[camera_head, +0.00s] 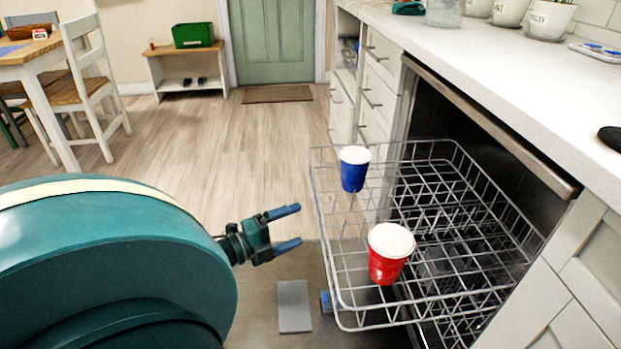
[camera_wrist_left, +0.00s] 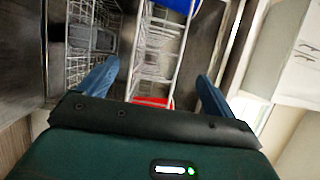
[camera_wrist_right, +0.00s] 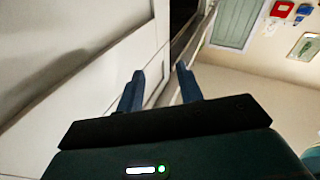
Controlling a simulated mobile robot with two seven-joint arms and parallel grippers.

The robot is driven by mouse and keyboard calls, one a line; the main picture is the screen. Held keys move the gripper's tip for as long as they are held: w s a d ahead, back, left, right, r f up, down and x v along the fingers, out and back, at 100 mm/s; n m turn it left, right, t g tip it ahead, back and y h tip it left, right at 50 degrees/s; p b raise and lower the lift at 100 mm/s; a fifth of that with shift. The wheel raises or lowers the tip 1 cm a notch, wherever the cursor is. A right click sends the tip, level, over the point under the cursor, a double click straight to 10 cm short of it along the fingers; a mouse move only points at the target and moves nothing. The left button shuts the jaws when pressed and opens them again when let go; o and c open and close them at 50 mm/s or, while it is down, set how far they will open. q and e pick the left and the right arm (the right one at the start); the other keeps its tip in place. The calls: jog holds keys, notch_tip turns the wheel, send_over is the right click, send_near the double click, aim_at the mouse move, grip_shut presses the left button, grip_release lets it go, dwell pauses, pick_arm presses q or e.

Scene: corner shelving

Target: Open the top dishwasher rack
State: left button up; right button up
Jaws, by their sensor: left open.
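The top dishwasher rack (camera_head: 455,143), a grey wire basket, stands pulled out from the dark dishwasher opening under the counter. A blue cup (camera_head: 353,176) and a red cup (camera_head: 386,268) stand in it. My left gripper (camera_head: 299,225) is open and empty, just left of the rack's outer end with a visible gap. In the left wrist view, rack wires (camera_wrist_left: 160,48) show between its spread fingers (camera_wrist_left: 155,88), with part of the red cup (camera_wrist_left: 152,102). My right gripper (camera_wrist_right: 160,78) is open with a narrower gap, nothing between its fingers, beside pale cabinet fronts (camera_wrist_right: 75,65).
A lower rack (camera_wrist_left: 78,65) shows in the left wrist view. The counter (camera_head: 500,50) with pots overhangs the dishwasher at right. A table (camera_head: 45,60) and chair stand at far left. The floor (camera_head: 215,135) between is clear.

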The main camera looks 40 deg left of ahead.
pick_arm(q)
jog(key=shift+p+v, duration=0.35)
jog(key=shift+v, duration=2.2)
